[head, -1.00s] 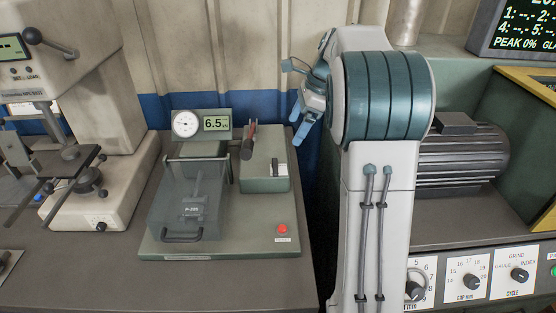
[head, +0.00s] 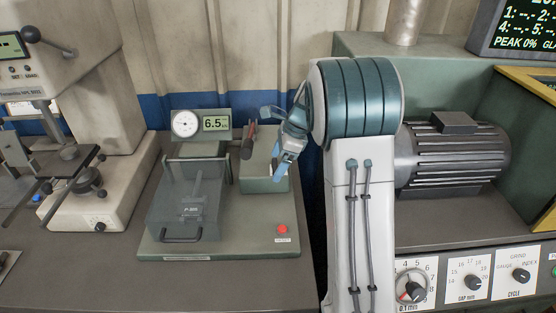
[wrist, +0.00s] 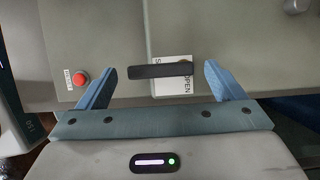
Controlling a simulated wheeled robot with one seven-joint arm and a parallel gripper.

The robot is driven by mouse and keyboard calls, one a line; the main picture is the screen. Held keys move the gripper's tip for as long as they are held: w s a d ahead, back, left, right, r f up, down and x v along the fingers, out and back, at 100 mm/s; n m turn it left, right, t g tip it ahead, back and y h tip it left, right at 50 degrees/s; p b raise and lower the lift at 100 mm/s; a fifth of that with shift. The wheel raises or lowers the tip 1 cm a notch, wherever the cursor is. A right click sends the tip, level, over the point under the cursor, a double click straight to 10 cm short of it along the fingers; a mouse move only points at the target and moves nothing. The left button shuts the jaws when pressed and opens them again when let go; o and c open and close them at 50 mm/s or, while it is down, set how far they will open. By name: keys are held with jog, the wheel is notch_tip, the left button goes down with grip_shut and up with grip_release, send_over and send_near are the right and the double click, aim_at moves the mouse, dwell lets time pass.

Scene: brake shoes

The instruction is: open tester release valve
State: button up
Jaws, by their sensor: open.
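The release valve is a black bar handle (wrist: 160,70) over a white label (wrist: 172,82) with "OPEN" partly readable, in the wrist view. It lies crosswise between the two blue fingers of my gripper (wrist: 159,72), with a gap at each end. My gripper is open and not closed on it. In the head view my gripper (head: 284,162) is in front of the right end of the green tester box (head: 257,180) and hides the valve. The tester base (head: 220,246) carries a gauge with a "6.5" display (head: 216,124).
A red button (head: 282,230) sits on the base's front right and shows left of my fingers in the wrist view (wrist: 81,78). A clear guard (head: 185,215) covers the left side. A motor (head: 455,155) is at right.

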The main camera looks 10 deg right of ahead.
jog(key=shift+c, duration=0.3)
jog(key=c, duration=0.9)
jog(key=shift+c, duration=0.2)
